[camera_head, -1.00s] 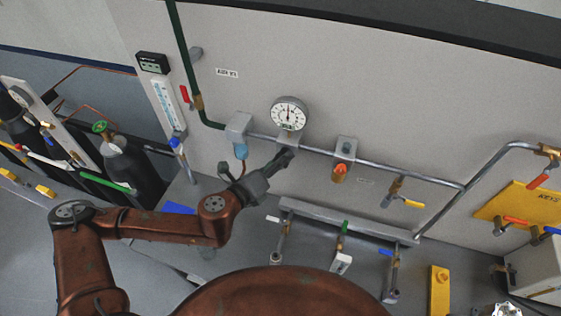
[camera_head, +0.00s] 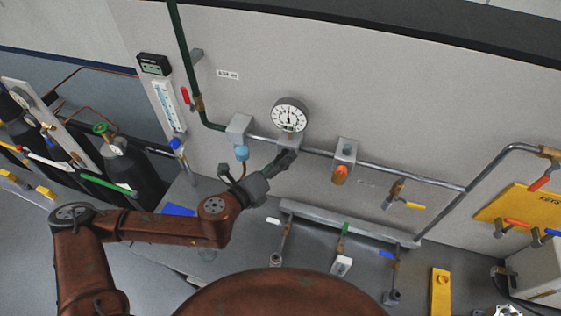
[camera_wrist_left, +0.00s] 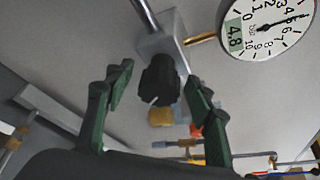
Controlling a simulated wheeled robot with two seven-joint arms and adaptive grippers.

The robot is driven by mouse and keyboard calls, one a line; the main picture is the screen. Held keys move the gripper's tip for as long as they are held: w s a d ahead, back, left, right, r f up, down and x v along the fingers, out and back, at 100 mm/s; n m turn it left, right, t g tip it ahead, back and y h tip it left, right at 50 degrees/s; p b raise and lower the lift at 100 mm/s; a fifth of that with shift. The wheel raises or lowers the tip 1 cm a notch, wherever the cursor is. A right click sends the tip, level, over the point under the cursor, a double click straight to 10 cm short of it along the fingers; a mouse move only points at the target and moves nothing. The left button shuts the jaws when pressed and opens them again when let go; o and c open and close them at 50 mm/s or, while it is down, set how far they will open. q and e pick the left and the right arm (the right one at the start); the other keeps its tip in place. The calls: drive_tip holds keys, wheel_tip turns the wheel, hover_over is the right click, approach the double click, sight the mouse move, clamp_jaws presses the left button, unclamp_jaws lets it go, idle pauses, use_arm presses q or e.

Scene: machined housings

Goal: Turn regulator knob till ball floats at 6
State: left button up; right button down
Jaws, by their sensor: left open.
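A black regulator knob (camera_wrist_left: 158,84) with a white mark sits on a grey block (camera_wrist_left: 163,35) on the pipe in the left wrist view. My left gripper (camera_wrist_left: 156,100) is open, with one finger on each side of the knob; I cannot tell whether either touches it. In the head view my left gripper (camera_head: 290,156) is at the block under a round gauge (camera_head: 289,115) and hides the knob. The gauge (camera_wrist_left: 268,26) shows a digital 4.8 in the wrist view. A tall blue-and-white scale panel (camera_head: 168,105) hangs at left; no ball can be made out. My right gripper is not in view.
A blue knob (camera_head: 241,153) is left of the gripper and an orange knob (camera_head: 340,174) right of it, both on the pipe. A grey rail (camera_head: 350,224) with several valves runs below. Gas cylinders (camera_head: 131,172) stand at left.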

sight(280, 158)
use_arm(q)
wheel_tip(280, 158, up, 10)
drive_tip(key=shift+s+d+f, duration=0.1)
drive_tip(key=shift+d+f, duration=0.05)
drive_tip(key=shift+a, duration=0.25)
drive_tip(key=shift+d, duration=0.1)
